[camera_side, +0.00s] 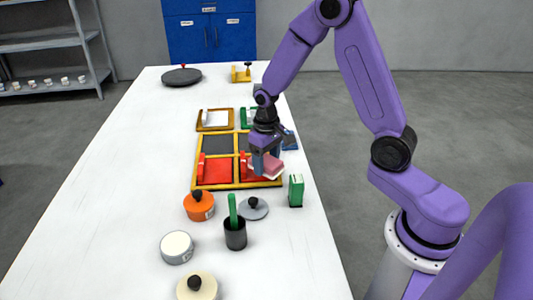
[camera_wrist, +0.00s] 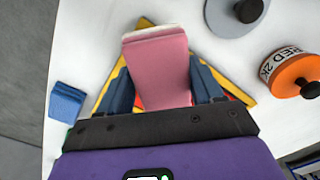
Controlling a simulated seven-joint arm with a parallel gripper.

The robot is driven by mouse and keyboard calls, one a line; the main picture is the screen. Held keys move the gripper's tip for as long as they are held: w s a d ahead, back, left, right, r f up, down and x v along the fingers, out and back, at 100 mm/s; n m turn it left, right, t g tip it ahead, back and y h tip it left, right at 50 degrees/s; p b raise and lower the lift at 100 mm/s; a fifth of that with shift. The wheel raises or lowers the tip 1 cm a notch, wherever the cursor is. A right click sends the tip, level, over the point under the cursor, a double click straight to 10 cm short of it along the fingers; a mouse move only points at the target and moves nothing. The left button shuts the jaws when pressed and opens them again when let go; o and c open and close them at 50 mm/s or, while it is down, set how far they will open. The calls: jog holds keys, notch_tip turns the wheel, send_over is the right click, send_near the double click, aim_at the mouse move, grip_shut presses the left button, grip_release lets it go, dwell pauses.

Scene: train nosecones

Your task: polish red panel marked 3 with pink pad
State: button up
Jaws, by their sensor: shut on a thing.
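My gripper (camera_side: 264,158) is shut on the pink pad (camera_side: 266,167), which has a pale edge. In the wrist view the pad (camera_wrist: 157,72) sits between my two blue fingers (camera_wrist: 160,92). The pad is over the right front part of a yellow frame (camera_side: 193,182); I cannot tell whether it touches the surface below. The frame has dark panels at the back and red panels at the front. The left red panel (camera_side: 217,172) is in clear view. The right red panel (camera_side: 250,178) is partly hidden by the pad and gripper. No number 3 is readable.
An orange pot (camera_side: 198,208), a grey lid (camera_side: 252,210), a green box (camera_side: 296,190) and a dark cup (camera_side: 235,236) with a green handle stand in front. A brown-edged tray (camera_side: 201,124) lies behind. The table's left side is clear.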

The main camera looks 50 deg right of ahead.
jog(key=shift+f, duration=1.8)
jog(key=shift+w+d, duration=3.85)
jog(key=shift+s+a, duration=3.85)
jog(key=shift+r, duration=4.05)
